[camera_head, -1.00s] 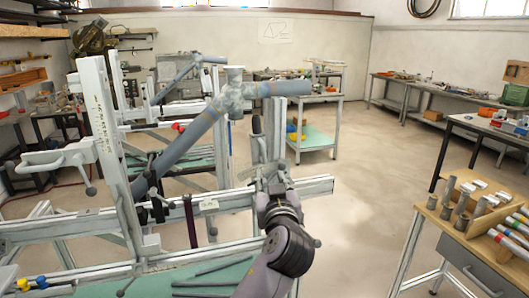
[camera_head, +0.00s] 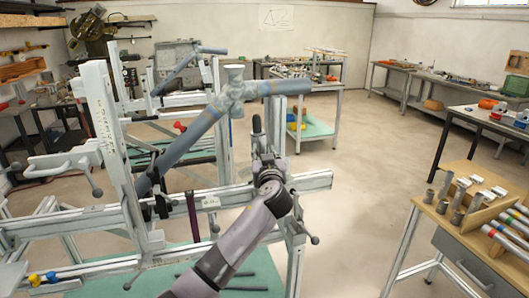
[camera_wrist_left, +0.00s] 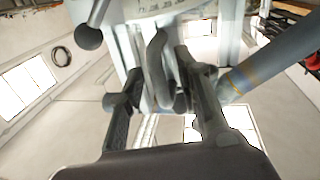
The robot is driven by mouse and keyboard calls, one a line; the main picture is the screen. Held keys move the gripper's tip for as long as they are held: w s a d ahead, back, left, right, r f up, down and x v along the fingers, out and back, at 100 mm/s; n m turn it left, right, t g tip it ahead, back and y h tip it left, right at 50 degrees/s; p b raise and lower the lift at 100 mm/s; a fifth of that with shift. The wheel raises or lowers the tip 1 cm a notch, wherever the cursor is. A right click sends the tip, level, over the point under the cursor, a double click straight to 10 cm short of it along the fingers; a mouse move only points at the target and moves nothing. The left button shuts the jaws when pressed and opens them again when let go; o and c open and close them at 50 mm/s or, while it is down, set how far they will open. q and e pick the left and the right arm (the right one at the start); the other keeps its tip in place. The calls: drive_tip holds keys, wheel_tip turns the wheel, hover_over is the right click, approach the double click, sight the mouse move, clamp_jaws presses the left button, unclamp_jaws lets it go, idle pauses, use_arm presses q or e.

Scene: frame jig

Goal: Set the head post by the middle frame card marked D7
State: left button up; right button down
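The frame jig's pale rail (camera_head: 310,183) runs across the head view. A short upright with a dark rounded top (camera_head: 256,124), seemingly the head post, stands at the rail near the end of the grey frame tube (camera_head: 285,88). My left gripper (camera_head: 263,157) is at this upright, partly hiding it. In the left wrist view, the fingers of the left gripper (camera_wrist_left: 160,92) stand apart on either side of a grey curved lever (camera_wrist_left: 158,65), with gaps visible. A small pale label (camera_head: 210,202) is on the rail; its marking is unreadable. No D7 can be read. My right gripper is out of view.
A ball-ended lever (camera_wrist_left: 90,37) hangs close to the left gripper in the wrist view. A wooden bench (camera_head: 455,232) at right holds several metal cylinders, white pieces and tubes. A cart (camera_head: 318,129) stands behind the jig. Floor between jig and bench is clear.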

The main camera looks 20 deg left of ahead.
use_arm(q)
drive_tip(key=shift+c, duration=0.2)
clamp_jaws()
idle(0.7)
